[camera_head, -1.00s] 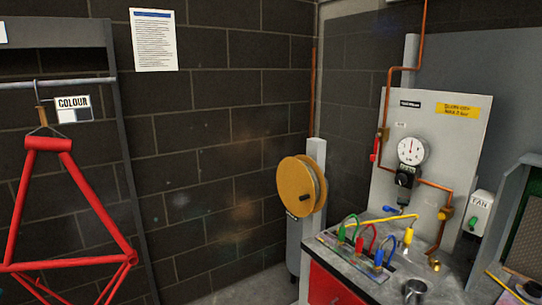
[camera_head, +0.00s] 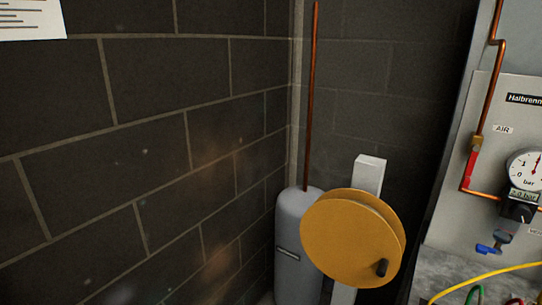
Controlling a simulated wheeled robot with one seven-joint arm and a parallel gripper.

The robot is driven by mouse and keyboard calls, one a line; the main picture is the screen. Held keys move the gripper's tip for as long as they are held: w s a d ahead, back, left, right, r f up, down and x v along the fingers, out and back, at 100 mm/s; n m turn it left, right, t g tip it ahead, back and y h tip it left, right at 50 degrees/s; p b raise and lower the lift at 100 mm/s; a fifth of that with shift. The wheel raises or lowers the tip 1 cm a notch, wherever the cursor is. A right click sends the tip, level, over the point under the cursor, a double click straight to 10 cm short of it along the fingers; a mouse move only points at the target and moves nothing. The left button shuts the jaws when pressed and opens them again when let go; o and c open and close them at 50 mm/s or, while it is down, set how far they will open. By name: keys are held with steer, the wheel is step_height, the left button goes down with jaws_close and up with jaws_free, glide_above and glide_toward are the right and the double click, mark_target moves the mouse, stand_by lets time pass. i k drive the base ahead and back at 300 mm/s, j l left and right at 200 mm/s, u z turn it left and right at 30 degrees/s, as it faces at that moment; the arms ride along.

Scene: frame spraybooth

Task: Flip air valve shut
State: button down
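The air valve is a brass body (camera_head: 477,141) on the vertical copper pipe at the right, beside a small "AIR" label (camera_head: 502,129). Its red lever (camera_head: 470,166) points down from the body, roughly in line with the vertical pipe. Below the valve the copper pipe bends right toward a round pressure gauge (camera_head: 525,170), cut off by the picture's right edge. A dark regulator (camera_head: 517,208) sits under the gauge, with a blue-handled fitting (camera_head: 489,248) below it. My gripper is not in view.
A yellow hose reel (camera_head: 350,235) with a dark crank knob stands before a grey tank (camera_head: 294,230) in the corner, left of the valve panel (camera_head: 460,225). A grey worktop with a yellow hose (camera_head: 490,276) is at bottom right. A brick wall fills the left.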

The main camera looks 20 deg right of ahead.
mark_target(466, 181)
steer(key=i+j+z, duration=0.1)
steer(key=i+z, duration=0.3)
steer(key=i+j+z, duration=0.35)
steer(key=i+l, duration=0.05)
steer(key=l, duration=0.05)
